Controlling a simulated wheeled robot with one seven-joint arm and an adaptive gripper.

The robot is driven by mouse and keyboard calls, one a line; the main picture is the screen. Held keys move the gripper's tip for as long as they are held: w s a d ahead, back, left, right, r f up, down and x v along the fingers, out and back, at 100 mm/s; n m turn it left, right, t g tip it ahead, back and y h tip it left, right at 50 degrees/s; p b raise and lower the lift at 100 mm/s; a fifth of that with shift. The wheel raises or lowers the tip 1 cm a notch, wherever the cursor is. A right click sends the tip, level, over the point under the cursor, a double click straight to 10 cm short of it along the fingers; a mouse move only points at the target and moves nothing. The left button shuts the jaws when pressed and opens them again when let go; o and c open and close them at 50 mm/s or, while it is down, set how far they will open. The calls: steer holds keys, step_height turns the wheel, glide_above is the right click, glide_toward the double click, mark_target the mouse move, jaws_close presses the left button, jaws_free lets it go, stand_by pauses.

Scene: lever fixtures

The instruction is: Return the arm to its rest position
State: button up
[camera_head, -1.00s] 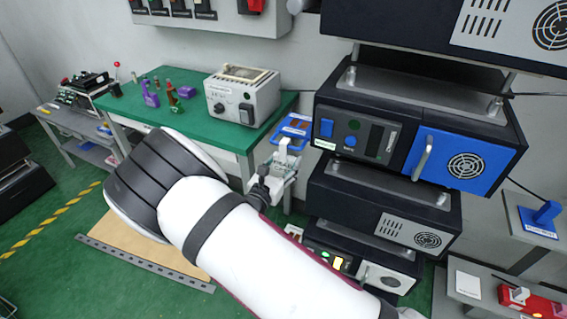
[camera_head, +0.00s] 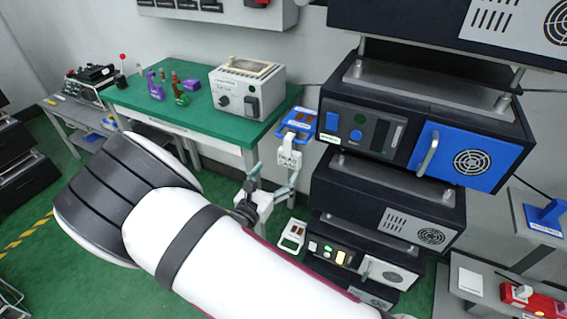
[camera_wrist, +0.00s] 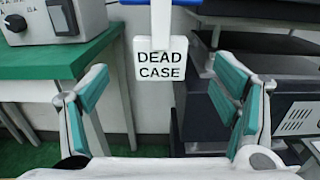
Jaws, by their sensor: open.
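My arm crosses the lower left and middle of the head view. My gripper (camera_head: 272,178) is at its end, in front of the gap between the green table and the stacked dark units. In the wrist view my gripper (camera_wrist: 165,88) has its two teal-padded fingers spread wide, with nothing held between them. A white sign reading DEAD CASE (camera_wrist: 160,71) hangs beyond the fingers, apart from them. The sign also shows in the head view (camera_head: 289,160), just above my gripper and below a blue tray (camera_head: 298,121).
A green table (camera_head: 205,122) with a grey instrument (camera_head: 247,90) stands behind my arm. Dark stacked units (camera_head: 385,190), one with a blue door (camera_head: 468,158), stand close on the right. A low bench with a red device (camera_head: 530,295) is at the lower right. Green floor is open at left.

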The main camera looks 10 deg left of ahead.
steer(key=shift+v, duration=1.95)
steer(key=s+d+r+m+g+h, duration=0.25)
steer(key=d+r+m+g, duration=0.5)
steer(key=d, duration=0.45)
steer(key=s+d+r+m+g+h, duration=0.25)
steer(key=d+r+m+g, duration=0.35)
steer(key=d+r+m, duration=0.45)
steer(key=s+d+r+m+g+y, duration=0.3)
steer(key=s+d+m+y, duration=0.25)
steer(key=s+d, duration=0.35)
steer(key=s+a+r+m+t+y, duration=0.2)
steer(key=s+r+m+t+y, duration=0.2)
steer(key=s+m, duration=0.4)
steer(key=shift+s+a+r+y, duration=0.2)
steer(key=shift+s+r+y, duration=0.6)
steer(key=shift+s, duration=1.15)
steer(key=shift+m, duration=0.25)
